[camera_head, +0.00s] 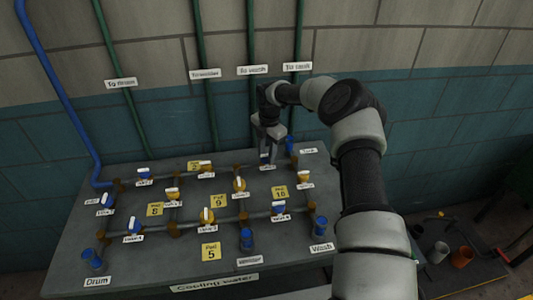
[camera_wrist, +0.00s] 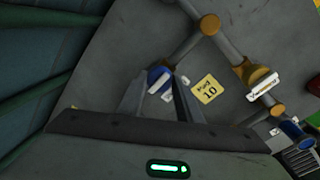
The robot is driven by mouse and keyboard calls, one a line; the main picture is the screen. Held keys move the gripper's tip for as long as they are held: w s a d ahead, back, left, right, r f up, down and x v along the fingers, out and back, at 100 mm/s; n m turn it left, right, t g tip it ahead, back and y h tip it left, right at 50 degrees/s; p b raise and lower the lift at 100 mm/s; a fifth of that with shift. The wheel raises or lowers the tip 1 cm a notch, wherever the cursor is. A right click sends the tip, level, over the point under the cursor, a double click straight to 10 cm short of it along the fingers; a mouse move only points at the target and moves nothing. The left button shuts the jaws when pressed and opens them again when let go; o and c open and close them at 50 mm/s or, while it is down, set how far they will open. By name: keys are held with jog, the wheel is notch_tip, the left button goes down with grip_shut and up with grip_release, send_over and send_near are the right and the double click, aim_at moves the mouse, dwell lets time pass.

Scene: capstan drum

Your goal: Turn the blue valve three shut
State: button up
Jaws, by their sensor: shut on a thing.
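A blue valve (camera_wrist: 156,74) with a white handle sits on the pipework on the grey panel; its label (camera_head: 267,168) is too small to read, so I cannot confirm that it is valve three. In the head view the valve stands at the back right of the panel, mostly hidden under my gripper (camera_head: 268,153). In the wrist view my gripper (camera_wrist: 164,80) points down at it, its fingers on either side of the white handle (camera_wrist: 160,85) and shut on it. The handle's exact angle to the pipe is partly hidden by the fingers.
Other blue valves (camera_head: 279,208) and yellow valves (camera_head: 239,185) stand close by on the grey panel (camera_head: 130,260). Yellow number plates, one reading 10 (camera_wrist: 207,89), lie between the pipes. Green pipes (camera_head: 252,110) run up the wall behind.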

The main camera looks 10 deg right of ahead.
jog(key=shift+m+b, duration=0.3)
jog(key=m+b, duration=0.2)
jog(key=shift+a+f+m, duration=0.1)
jog(key=shift+m, duration=0.3)
jog(key=m+b, duration=0.2)
jog(key=m, duration=0.3)
jog(key=shift+h, duration=0.3)
jog(key=m+b, duration=0.1)
jog(key=m, duration=0.4)
jog(key=shift+a, duration=0.1)
jog(key=shift+m+b, duration=0.5)
jog(key=shift+m, duration=1.7)
jog(key=o, duration=1)
jog(key=shift+o, duration=0.2)
jog(key=shift+r, duration=0.2)
